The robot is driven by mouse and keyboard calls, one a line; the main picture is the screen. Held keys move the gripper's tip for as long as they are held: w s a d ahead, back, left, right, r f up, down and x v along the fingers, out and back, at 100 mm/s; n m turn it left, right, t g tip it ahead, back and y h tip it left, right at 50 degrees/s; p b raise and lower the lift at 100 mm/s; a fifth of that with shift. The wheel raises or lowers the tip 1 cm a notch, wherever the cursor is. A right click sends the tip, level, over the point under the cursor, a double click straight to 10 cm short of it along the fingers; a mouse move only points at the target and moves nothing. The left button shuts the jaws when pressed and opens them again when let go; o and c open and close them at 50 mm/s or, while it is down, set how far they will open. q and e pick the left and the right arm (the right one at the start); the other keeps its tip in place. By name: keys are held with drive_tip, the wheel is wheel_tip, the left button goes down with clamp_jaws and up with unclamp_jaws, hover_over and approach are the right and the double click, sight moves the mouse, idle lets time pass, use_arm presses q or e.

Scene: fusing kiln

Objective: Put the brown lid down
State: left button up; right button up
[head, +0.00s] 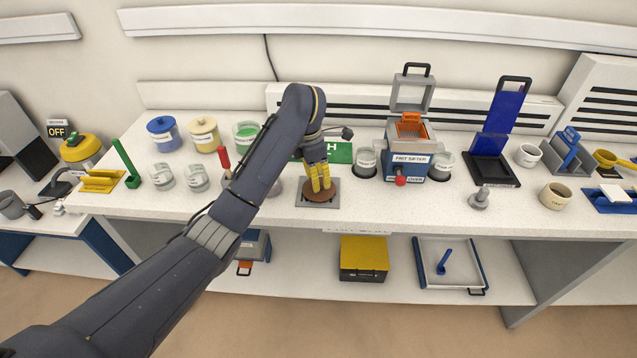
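The brown lid (321,195) is a round disc over a grey square plate (318,205) at the middle of the bench's front. My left gripper (320,187), with yellow fingers, points down onto the middle of the lid. Its fingers are close together and seem shut on the lid's top; the grip point itself is hidden. The lid looks about level and lies within the plate's outline. I cannot tell whether it touches the plate. My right gripper is not in view.
An open jar with green contents (246,129) stands behind my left arm, beside lidded yellow (204,138) and blue (163,136) jars. The bench between plate and grey stand (480,200) is clear.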

use_arm(q)
wheel_tip(320, 180, up, 10)
drive_tip(key=a, duration=0.1)
drive_tip(key=shift+s+a, duration=0.15)
drive_tip(key=shift+s, duration=0.05)
idle(0.5)
